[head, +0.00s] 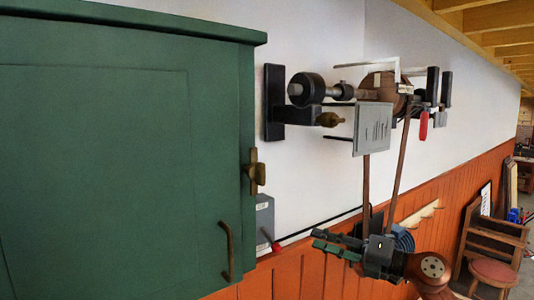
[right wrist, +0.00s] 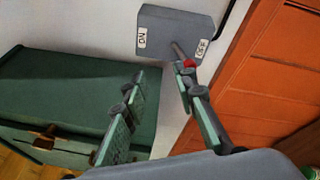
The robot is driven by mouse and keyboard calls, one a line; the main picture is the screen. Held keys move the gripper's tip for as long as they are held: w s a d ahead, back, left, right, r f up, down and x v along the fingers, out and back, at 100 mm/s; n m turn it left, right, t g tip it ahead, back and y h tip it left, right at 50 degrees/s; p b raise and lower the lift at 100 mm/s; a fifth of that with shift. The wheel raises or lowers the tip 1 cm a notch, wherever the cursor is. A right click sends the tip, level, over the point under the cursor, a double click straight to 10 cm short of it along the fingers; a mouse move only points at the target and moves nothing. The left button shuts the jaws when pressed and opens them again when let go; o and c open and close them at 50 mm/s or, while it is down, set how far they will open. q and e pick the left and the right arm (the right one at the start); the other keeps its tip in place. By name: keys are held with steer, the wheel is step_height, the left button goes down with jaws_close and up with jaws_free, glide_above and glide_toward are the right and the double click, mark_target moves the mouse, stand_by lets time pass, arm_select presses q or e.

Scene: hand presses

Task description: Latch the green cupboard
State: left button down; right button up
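The green cupboard (head: 120,170) fills the left of the head view, its door apparently closed. A brass latch (head: 254,172) sits at the door's right edge; I cannot tell whether it is engaged. A curved brass handle (head: 227,250) is lower on the door. My right gripper (head: 316,239) is open and empty, right of the cupboard and below the latch's height. In the right wrist view the cupboard (right wrist: 85,90) lies to the left of the spread fingers (right wrist: 160,76), with a small brass part (right wrist: 45,134) at its edge. My left gripper is not in view.
A grey switch box (right wrist: 175,32) marked ON and OFF is on the wall just beyond my right fingertips. Its red-tipped lever (right wrist: 187,62) appears close to one finger. A wall-mounted machine (head: 370,100) is above. A wooden chair (head: 492,245) stands at the right.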

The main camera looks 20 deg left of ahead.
steer(key=s+a+r+n+h+p, duration=0.1)
steer(key=s+a+r+n+h, duration=0.15)
steer(key=s+r, duration=0.55)
steer(key=s+a+r+n+h+p, duration=0.15)
steer(key=s+r+n, duration=0.25)
steer(key=s+r, duration=0.4)
steer(key=n+t+h+p, duration=0.3)
glide_toward(264, 171)
steer(key=x, duration=0.3)
steer(key=shift+m, duration=0.25)
steer(key=p+x, duration=0.3)
steer(key=x, duration=0.3)
steer(key=shift+w+a, duration=0.1)
steer(key=shift+a, duration=0.1)
steer(key=shift+f, duration=0.1)
steer(key=shift+c, duration=0.2)
jaws_close()
